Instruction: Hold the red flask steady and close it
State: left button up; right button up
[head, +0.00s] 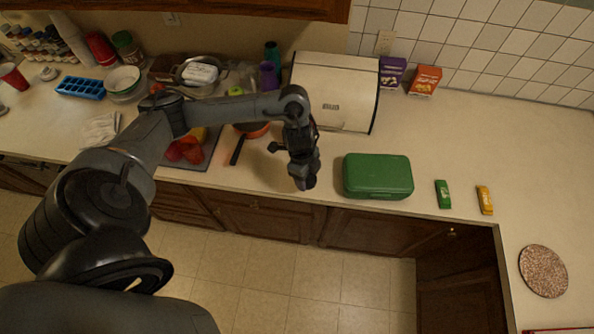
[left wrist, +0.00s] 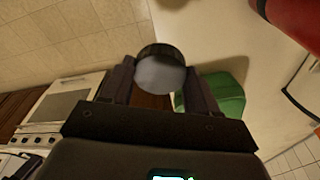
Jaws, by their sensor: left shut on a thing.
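My left gripper (head: 304,178) hangs over the front of the counter, left of the green box. In the left wrist view its two fingers (left wrist: 160,85) are shut on a round cap-like piece (left wrist: 160,70) with a grey face and dark rim. A large smooth red thing, likely the red flask (left wrist: 298,18), is cut off at the upper right of that view, apart from the held piece. In the head view my arm seems to hide it. I cannot see its opening. My right gripper is in neither view.
A green box (head: 378,176) stands right of my left gripper, with a white bread box (head: 335,88) behind. A small green item (head: 443,194), a yellow one (head: 485,200) and a round trivet (head: 543,271) lie farther right. Clutter fills the left; the right counter is mostly clear.

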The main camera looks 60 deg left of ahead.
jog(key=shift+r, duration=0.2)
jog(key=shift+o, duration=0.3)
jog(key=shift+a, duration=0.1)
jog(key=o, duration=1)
